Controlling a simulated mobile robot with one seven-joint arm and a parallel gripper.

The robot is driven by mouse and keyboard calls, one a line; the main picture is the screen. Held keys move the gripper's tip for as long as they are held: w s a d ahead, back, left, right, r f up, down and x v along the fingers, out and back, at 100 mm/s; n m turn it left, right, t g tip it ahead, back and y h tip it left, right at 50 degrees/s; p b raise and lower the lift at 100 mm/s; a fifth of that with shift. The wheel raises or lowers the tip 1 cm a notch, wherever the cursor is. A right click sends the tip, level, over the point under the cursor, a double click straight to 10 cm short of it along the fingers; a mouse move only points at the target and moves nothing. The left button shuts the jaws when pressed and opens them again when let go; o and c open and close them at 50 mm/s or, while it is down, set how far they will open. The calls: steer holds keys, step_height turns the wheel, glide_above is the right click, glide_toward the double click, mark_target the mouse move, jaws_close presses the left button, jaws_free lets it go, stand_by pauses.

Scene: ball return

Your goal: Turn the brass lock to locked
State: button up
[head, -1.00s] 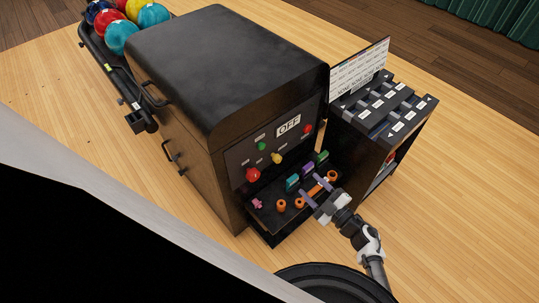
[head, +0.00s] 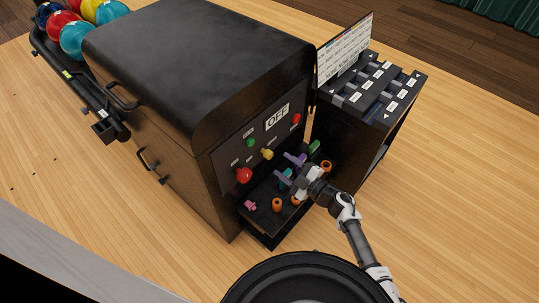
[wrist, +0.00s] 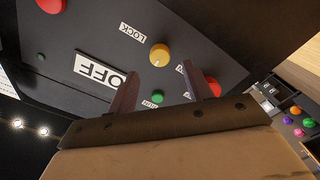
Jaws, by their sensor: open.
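The brass lock is a round yellow knob (head: 267,154) on the dark front panel, below the OFF sign (head: 277,117). In the wrist view the knob (wrist: 160,55) sits beside a LOCK label (wrist: 131,34), and I cannot tell its turned position. My gripper (head: 288,167) is open and empty, just in front of the panel, a little right of and below the knob in the head view. In the wrist view the knob appears between the two spread fingertips (wrist: 160,72), beyond them, with no contact visible.
A large red knob (head: 244,175), a green button (head: 250,142) and a red button (head: 297,118) share the panel. A shelf (head: 262,222) below holds orange, pink, teal and green pieces. A dark cabinet (head: 398,120) with labelled trays stands to the right.

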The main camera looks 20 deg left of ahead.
mark_target(271, 156)
steer(key=x, duration=0.7)
steer(key=shift+f, duration=0.1)
steer(key=shift+c, duration=0.3)
steer(key=c, duration=0.9)
